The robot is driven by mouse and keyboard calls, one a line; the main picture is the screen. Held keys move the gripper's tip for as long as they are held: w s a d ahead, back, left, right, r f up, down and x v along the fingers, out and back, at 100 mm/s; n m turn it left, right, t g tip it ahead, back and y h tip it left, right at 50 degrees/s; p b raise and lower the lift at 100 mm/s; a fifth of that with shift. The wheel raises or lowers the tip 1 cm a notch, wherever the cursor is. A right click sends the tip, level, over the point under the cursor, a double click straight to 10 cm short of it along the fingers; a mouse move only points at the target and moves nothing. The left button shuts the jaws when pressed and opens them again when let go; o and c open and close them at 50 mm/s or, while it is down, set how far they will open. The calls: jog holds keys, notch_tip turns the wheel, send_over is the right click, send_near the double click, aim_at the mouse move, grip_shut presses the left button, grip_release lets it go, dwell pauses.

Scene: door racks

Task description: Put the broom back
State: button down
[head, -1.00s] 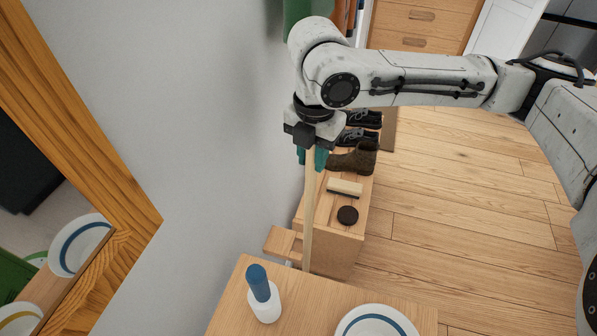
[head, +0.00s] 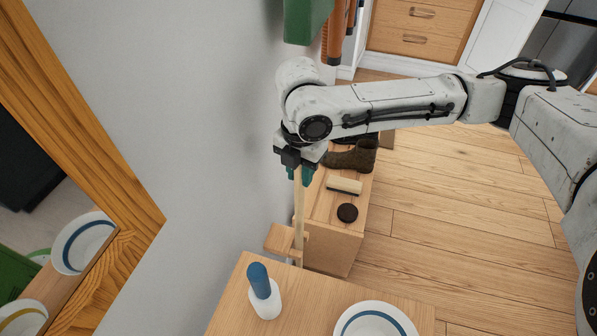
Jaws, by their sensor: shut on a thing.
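The broom shows as a pale wooden handle (head: 299,215) that runs down from my gripper, nearly upright. My gripper (head: 300,175), with teal fingers, is shut on the upper part of the handle, close to the grey wall. A small wooden rack (head: 280,239) sticks out from the wall below. The handle overlaps the rack's right part, with wood showing on both sides of it; I cannot tell whether it sits in a slot. The broom's lower end is hidden behind the near table.
A wooden table (head: 235,304) in front bears a blue-capped white bottle (head: 264,292) and a blue-ringed plate (head: 375,322). A low bench (head: 342,235) behind holds a brush (head: 344,185), a dark round tin (head: 347,212) and a brown boot (head: 352,157). Floor at right is clear.

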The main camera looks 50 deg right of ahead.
jog(key=shift+w+f, duration=0.15)
jog(key=shift+f, duration=0.3)
jog(key=shift+f, duration=0.2)
jog(key=c, duration=0.9)
grip_release()
jog(key=shift+r, duration=0.1)
notch_tip(320, 180, up, 12)
jog(key=shift+r, duration=0.1)
